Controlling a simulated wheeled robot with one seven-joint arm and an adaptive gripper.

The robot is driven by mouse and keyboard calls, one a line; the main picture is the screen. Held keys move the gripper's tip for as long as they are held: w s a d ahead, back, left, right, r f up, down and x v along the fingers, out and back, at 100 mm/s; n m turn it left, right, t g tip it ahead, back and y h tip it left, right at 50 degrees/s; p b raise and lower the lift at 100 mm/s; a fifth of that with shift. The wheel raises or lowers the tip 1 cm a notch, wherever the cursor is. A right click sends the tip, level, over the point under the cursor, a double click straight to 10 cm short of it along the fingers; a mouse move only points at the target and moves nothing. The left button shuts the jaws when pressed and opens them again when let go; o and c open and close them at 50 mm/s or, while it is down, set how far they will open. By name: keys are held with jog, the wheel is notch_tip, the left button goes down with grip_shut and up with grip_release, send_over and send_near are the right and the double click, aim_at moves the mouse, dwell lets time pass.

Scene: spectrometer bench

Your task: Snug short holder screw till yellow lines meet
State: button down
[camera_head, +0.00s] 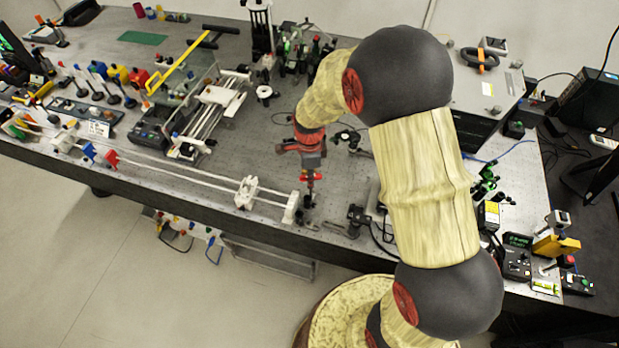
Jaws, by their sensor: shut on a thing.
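My gripper (310,181) points down near the front edge of the bench, just right of a white upright block at the end of the rails. Its red and black fingers are shut on a small dark piece at the short holder (307,201), which looks like its screw. The holder is a small dark post mount standing on the bench. The fingers hide most of the screw. The yellow lines are too small to make out in this view.
A white block (291,208) stands close left of the gripper, with a white carriage (246,192) on the rails beyond it. A dark mount (357,218) with a cable stands to the right. The perforated bench top (265,150) is fairly clear left of my wrist.

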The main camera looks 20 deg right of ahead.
jog(key=shift+m, duration=0.7)
jog(key=shift+r+p, duration=0.55)
jog(key=shift+r, duration=0.4)
jog(key=shift+r, duration=0.1)
jog(key=shift+r+p, duration=1.6)
jog(key=shift+r, duration=0.8)
